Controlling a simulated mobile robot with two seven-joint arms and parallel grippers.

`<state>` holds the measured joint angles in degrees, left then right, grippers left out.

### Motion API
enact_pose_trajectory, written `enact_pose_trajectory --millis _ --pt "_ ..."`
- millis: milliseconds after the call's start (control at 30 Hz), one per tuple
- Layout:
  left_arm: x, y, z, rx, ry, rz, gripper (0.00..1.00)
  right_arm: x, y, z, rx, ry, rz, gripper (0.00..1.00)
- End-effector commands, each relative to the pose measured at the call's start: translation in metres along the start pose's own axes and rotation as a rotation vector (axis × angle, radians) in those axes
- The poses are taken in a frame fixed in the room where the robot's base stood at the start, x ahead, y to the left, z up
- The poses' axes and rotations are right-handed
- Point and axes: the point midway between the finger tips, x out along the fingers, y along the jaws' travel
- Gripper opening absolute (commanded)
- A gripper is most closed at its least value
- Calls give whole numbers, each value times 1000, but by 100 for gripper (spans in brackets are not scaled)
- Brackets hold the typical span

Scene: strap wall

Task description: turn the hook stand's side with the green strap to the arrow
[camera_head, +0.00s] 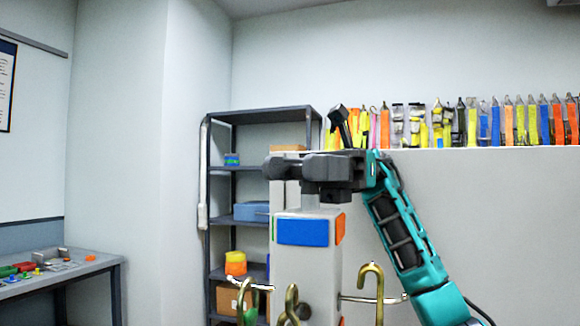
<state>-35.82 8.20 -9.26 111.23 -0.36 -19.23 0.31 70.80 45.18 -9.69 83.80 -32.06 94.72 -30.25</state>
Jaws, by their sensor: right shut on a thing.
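The hook stand (306,262) is a pale grey upright block with brass hooks low around it. Its front face has a blue patch (303,232) and its right face an orange one (340,228). A thin green sliver shows at its left edge, and a green piece (249,316) hangs low at the left, partly hidden by a hook. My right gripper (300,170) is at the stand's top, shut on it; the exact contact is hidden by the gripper. The arrow is not in view. My left gripper is not in view.
A dark shelf (262,170) with boxes stands behind at the left. Colourful straps (500,122) line the top of a pale wall or panel (480,210) at the right. A workbench (60,275) with small parts is at far left. Brass hooks (371,285) stick out around the stand.

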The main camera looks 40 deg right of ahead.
Motion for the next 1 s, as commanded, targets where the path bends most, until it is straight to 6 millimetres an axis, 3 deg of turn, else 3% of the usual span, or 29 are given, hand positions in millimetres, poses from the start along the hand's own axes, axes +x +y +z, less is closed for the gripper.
enact_pose_trajectory --millis 333,367,567,1000 --pt "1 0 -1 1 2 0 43 0 0 0 1 -2 0 0" --pt "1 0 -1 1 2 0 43 0 0 0 1 -2 0 53" --pt "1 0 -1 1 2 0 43 0 0 0 1 -1 0 72" --pt "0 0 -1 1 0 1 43 0 0 1 0 -1 1 74"
